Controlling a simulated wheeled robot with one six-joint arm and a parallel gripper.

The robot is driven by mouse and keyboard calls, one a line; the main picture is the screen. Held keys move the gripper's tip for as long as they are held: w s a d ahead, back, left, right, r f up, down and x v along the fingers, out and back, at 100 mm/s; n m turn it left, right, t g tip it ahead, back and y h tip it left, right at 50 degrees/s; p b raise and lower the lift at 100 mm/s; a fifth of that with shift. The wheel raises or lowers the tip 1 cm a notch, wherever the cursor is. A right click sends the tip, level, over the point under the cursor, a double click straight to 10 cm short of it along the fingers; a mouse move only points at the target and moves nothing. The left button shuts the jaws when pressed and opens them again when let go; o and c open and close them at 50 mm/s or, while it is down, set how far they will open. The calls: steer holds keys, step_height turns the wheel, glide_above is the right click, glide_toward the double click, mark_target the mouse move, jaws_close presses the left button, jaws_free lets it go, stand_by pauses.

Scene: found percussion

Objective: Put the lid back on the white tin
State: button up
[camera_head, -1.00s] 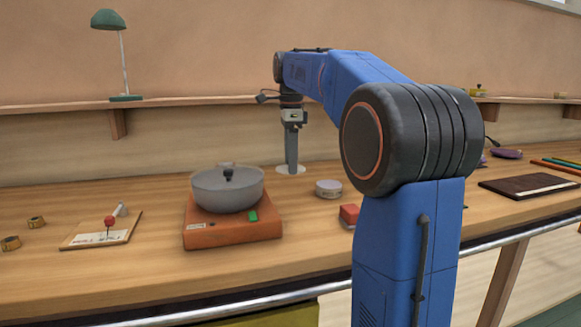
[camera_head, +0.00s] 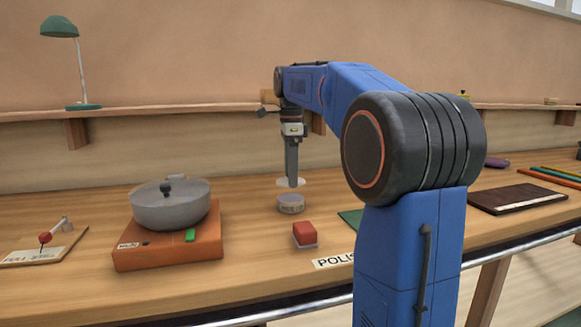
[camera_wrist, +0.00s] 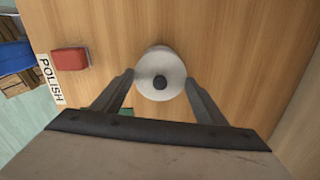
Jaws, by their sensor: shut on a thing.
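The white tin (camera_head: 291,204) is a low, pale round can standing upright on the bench in the head view. The lid (camera_head: 291,183) is a thin white disc at the tips of my gripper (camera_head: 291,180), above and slightly behind the tin in the picture. My gripper (camera_wrist: 160,88) is shut on the lid, one finger on each side. The tin is mostly hidden beneath the lid there. I cannot tell the exact gap between them.
A red block (camera_head: 305,232) and a POLISH label (camera_head: 333,261) lie in front of the tin. A grey lidded pot (camera_head: 172,208) on an orange base (camera_head: 168,250) stands to the left. A dark flat book (camera_head: 515,199) lies to the right. A shelf runs behind.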

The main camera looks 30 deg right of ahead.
steer(key=shift+f, duration=2.05)
steer(key=shift+f, duration=0.15)
stand_by(0.6)
steer(key=o, duration=1.4)
steer(key=shift+r, duration=3.5)
